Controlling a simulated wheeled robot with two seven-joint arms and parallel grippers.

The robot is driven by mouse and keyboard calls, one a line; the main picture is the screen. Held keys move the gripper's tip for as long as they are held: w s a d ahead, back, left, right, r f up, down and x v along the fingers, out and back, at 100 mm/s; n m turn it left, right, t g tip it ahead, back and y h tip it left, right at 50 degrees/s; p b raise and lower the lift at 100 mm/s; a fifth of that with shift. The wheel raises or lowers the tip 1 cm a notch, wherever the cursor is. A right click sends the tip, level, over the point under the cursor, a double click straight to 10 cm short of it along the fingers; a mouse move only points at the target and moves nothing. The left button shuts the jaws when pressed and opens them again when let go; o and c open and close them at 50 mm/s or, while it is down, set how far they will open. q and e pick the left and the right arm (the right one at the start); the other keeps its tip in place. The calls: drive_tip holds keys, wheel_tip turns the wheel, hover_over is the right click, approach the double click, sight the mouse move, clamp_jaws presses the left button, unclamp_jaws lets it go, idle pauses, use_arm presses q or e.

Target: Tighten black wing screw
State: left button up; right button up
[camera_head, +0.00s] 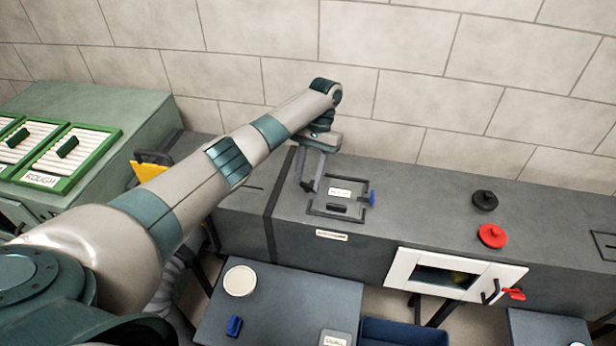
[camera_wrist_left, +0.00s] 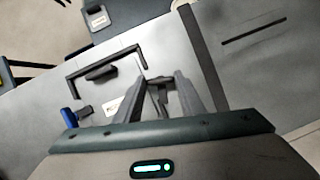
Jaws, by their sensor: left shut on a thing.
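My left gripper (camera_head: 311,186) reaches down from above to the left edge of the framed hatch (camera_head: 363,182) on top of the grey duct. It is shut on a small dark piece, the black wing screw (camera_wrist_left: 158,81), which is mostly hidden by the fingers. The gripper (camera_wrist_left: 162,90) also shows in the left wrist view. A blue wing screw (camera_head: 372,198) sits on the opposite edge of the hatch; it also shows in the left wrist view (camera_wrist_left: 69,117). The hatch has a dark handle (camera_head: 337,207) and a white label. My right gripper is not in view.
A black knob (camera_head: 485,200) and a red knob (camera_head: 492,235) stand on the duct at right. A white-framed opening (camera_head: 404,269) is on its front. A table (camera_head: 285,300) with a round lid and blue piece stands in front. A tiled wall (camera_head: 410,60) rises behind.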

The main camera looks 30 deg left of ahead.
use_arm(q)
drive_tip(key=m+y, duration=0.1)
drive_tip(key=m, duration=0.2)
drive_tip(key=shift+d+m, duration=0.15)
drive_tip(key=shift+m, duration=0.25)
drive_tip(key=m+t+y, duration=0.1)
drive_tip(key=m, duration=0.2)
drive_tip(key=shift+s+d+m+y, duration=0.1)
drive_tip(key=shift+m+y, duration=0.2)
drive_tip(key=shift+y, duration=0.1)
drive_tip(key=m+t, duration=0.1)
drive_tip(key=m, duration=0.2)
drive_tip(key=shift+s+d+m+y, duration=0.1)
drive_tip(key=shift+m+y, duration=0.2)
drive_tip(key=shift+y, duration=0.1)
drive_tip(key=shift+m+t+y, duration=0.4)
drive_tip(key=shift+m+t, duration=0.2)
drive_tip(key=shift+m, duration=1)
drive_tip(key=o, duration=1)
drive_tip(key=shift+s, duration=0.1)
drive_tip(key=shift+o, duration=0.2)
